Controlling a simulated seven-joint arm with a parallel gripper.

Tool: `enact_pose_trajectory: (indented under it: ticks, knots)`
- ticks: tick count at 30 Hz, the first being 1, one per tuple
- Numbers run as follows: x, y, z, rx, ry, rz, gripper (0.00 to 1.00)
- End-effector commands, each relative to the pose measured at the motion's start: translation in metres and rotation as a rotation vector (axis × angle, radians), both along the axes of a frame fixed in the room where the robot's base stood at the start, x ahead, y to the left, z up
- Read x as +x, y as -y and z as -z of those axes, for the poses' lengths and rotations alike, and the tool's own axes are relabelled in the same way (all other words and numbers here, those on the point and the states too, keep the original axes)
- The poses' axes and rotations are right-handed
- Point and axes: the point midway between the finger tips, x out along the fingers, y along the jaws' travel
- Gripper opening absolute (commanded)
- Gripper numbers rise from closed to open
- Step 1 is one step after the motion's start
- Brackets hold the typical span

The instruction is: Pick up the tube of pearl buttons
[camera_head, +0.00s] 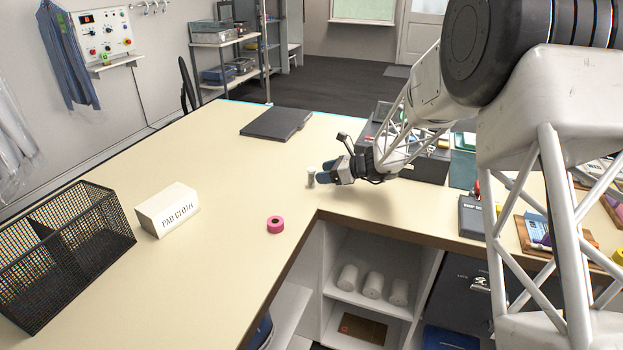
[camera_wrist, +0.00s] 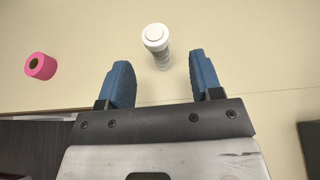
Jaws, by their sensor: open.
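The tube of pearl buttons (camera_head: 311,177) is a small clear tube with a white cap, upright on the cream table. In the wrist view the tube (camera_wrist: 157,42) lies just beyond the fingertips, roughly centred between them, with its pale contents partly visible under the cap. My gripper (camera_head: 326,174) is beside the tube on its right, low over the table. In the wrist view my gripper (camera_wrist: 160,72) shows two blue fingers spread apart with nothing between them.
A pink tape roll (camera_head: 275,224) lies near the table's inner edge. A dark folder (camera_head: 276,123) lies further back. The table around the tube is clear.

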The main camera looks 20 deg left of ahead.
Motion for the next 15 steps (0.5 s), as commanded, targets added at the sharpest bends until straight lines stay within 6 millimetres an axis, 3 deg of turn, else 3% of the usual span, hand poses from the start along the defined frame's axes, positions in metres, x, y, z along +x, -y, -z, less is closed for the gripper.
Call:
enact_pose_trajectory:
  ticks: [9, 15]
  knots:
    - [0.000, -0.001, 0.001, 0.000, 0.000, 0.000, 0.59]
    - [-0.001, -0.015, 0.006, -0.001, -0.001, -0.002, 0.59]
